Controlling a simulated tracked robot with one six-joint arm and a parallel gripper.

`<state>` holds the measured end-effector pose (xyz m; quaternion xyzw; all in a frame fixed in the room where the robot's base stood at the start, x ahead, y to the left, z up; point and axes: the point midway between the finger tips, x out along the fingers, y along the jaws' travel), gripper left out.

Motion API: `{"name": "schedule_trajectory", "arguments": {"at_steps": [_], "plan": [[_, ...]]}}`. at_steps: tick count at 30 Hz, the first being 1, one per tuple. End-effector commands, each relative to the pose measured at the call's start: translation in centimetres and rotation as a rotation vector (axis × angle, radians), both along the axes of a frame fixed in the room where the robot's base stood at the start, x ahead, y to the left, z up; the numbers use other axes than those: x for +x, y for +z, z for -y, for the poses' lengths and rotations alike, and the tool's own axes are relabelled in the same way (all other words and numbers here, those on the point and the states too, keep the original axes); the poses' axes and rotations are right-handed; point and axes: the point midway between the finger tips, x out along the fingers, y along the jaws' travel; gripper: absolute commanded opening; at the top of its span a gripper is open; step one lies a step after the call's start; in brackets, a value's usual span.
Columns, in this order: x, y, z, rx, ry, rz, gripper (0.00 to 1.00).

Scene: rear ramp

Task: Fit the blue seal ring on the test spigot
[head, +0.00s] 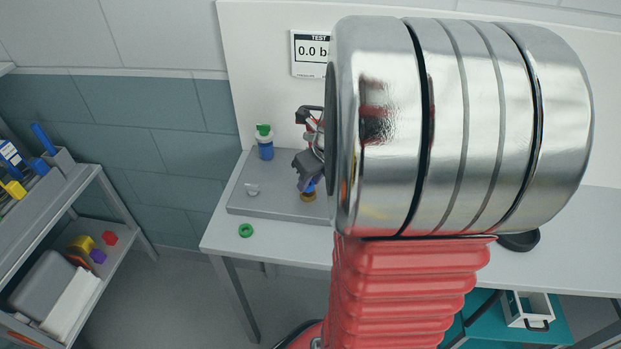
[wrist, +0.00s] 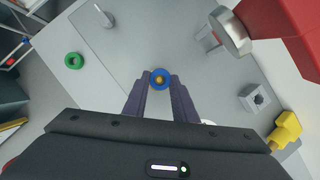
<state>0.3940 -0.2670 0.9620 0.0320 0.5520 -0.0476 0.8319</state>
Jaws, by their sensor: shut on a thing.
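The blue seal ring (wrist: 153,75) is pinched between the two fingertips of my gripper (wrist: 160,84) in the wrist view. A brass-coloured centre (wrist: 160,79) shows through the ring. In the head view my gripper (head: 309,178) points down over the grey plate on the bench, with a bit of blue at its tips. A short brass-coloured piece, seemingly the test spigot (head: 307,197), stands directly beneath. I cannot tell whether the ring is around the spigot or just above it. My arm hides much of the bench to the right.
A green ring (head: 246,230) lies near the bench's front edge. A blue and white piece with a green top (head: 265,142) and a small pale fitting (head: 252,189) stand on the plate (head: 280,204). In the wrist view, a grey block (wrist: 258,97) and a yellow object (wrist: 286,131) lie right.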

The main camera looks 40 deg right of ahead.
Motion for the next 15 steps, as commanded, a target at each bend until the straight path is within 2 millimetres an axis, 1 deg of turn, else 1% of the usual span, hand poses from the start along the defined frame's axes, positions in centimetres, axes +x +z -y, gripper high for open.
{"name": "schedule_trajectory", "arguments": {"at_steps": [15], "plan": [[-0.07,-0.91,0.1,0.0,-0.002,-0.001,0.04]]}}
